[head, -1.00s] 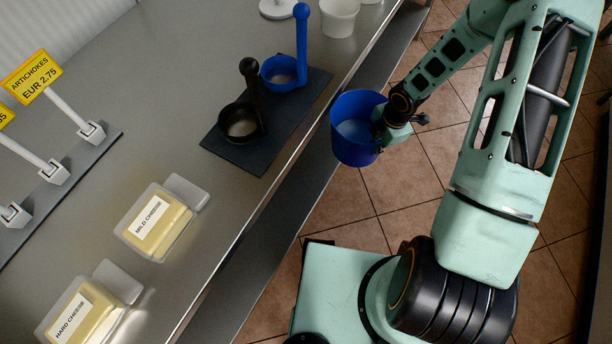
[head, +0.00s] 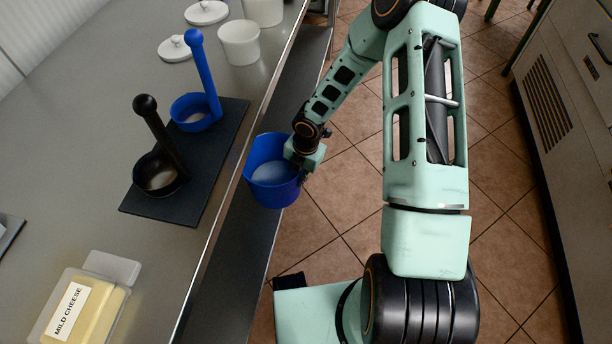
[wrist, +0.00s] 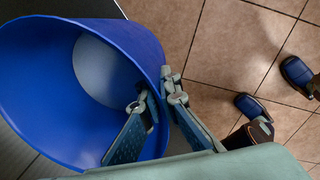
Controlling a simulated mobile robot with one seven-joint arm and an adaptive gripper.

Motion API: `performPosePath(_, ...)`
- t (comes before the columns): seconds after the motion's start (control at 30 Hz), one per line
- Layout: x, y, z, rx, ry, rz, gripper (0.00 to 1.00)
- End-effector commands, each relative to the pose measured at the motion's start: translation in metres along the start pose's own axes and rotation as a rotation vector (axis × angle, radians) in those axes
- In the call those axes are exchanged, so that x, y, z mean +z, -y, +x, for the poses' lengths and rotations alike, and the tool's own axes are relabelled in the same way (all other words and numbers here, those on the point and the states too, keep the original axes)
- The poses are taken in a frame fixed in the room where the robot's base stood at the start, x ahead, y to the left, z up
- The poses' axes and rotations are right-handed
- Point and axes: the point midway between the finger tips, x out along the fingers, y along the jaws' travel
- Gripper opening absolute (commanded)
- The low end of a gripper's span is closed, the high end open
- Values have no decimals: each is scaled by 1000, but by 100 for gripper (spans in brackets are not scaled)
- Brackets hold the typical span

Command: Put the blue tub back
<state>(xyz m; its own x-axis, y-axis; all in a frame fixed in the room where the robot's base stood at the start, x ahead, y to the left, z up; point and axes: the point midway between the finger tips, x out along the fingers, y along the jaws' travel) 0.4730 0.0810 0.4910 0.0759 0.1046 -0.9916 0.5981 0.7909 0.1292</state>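The blue tub (head: 268,186) is an open, round tub with something pale at its bottom. It is held off the counter's front edge, over the lower ledge and floor. My gripper (head: 302,158) is shut on the tub's right wall. In the wrist view the tub (wrist: 40,95) fills the left side, tilted in the picture. One finger of my gripper (wrist: 152,112) is inside the tub and the other is outside, with the wall between them.
A dark mat (head: 221,148) on the counter bears a blue ladle (head: 203,82) and a black ladle (head: 165,150). White tubs (head: 240,42) and lids (head: 174,49) stand behind. A mild cheese box (head: 82,312) is at the front left. A grey cabinet (head: 560,120) stands across the aisle.

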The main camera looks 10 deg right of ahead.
Motion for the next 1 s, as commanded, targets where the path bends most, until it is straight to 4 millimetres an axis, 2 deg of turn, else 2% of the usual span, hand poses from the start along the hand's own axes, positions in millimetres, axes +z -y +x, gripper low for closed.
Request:
performPosePath(0.23,-36,-28,28,4,3,-7,0)
performPosePath(0.43,-56,-39,61,4,1,-3,0)
performPosePath(0.83,-70,-49,83,5,2,-1,0)
performPosePath(1.0,-74,-47,106,3,1,0,0)
